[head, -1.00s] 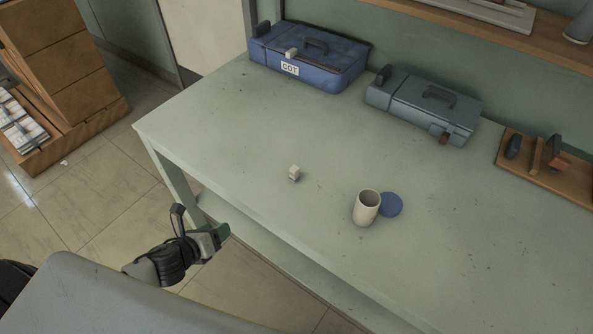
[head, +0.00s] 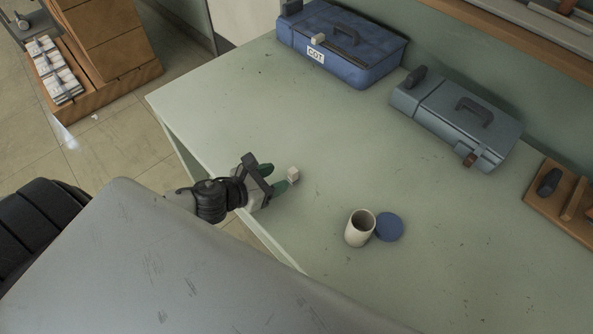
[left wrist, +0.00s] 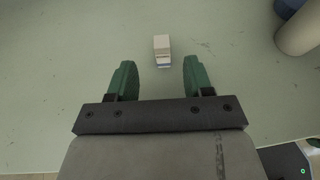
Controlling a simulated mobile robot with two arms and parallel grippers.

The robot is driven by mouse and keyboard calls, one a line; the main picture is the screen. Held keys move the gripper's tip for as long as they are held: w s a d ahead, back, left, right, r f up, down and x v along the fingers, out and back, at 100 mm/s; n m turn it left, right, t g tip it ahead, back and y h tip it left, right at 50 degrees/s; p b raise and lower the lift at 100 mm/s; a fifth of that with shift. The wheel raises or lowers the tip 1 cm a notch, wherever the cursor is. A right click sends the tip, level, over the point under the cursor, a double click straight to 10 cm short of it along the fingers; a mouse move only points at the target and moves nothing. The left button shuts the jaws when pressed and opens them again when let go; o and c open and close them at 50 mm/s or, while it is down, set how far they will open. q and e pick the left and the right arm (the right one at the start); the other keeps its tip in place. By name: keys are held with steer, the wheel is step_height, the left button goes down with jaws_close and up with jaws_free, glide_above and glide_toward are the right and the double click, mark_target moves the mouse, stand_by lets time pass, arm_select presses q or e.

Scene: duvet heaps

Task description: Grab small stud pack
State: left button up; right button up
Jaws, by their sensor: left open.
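The small stud pack (head: 293,174) is a small pale box standing on the green table. In the left wrist view the pack (left wrist: 162,48) shows a pinkish-white top and a printed side, just beyond the fingertips and roughly midway between them. My left gripper (head: 279,178) is open, its green fingers pointing at the pack over the table's near-left part. In the left wrist view the gripper (left wrist: 160,68) holds nothing between its fingers. My right gripper is not in view.
A cream cup (head: 359,229) and a blue lid (head: 389,227) stand to the right of the pack. A blue case (head: 340,45) and a grey case (head: 455,115) are at the back. A wooden tray (head: 566,209) is at right. The table (head: 220,105) is clear around the pack.

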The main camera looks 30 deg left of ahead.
mark_target(290, 174)
arm_select(q)
steer(key=shift+x, duration=1.15)
steer(key=shift+w, duration=0.3)
steer(key=shift+w+d+f, duration=0.15)
steer(key=shift+w+d, duration=0.05)
steer(key=p+x, duration=0.1)
steer(key=x, duration=0.3)
steer(key=shift+w+d+f, duration=0.1)
steer(key=shift+d+f, duration=0.05)
steer(key=shift+d, duration=0.05)
steer(key=shift+w+d+f, duration=0.1)
steer(key=shift+w, duration=0.05)
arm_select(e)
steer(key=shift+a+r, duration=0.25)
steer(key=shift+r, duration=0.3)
arm_select(q)
jaws_close()
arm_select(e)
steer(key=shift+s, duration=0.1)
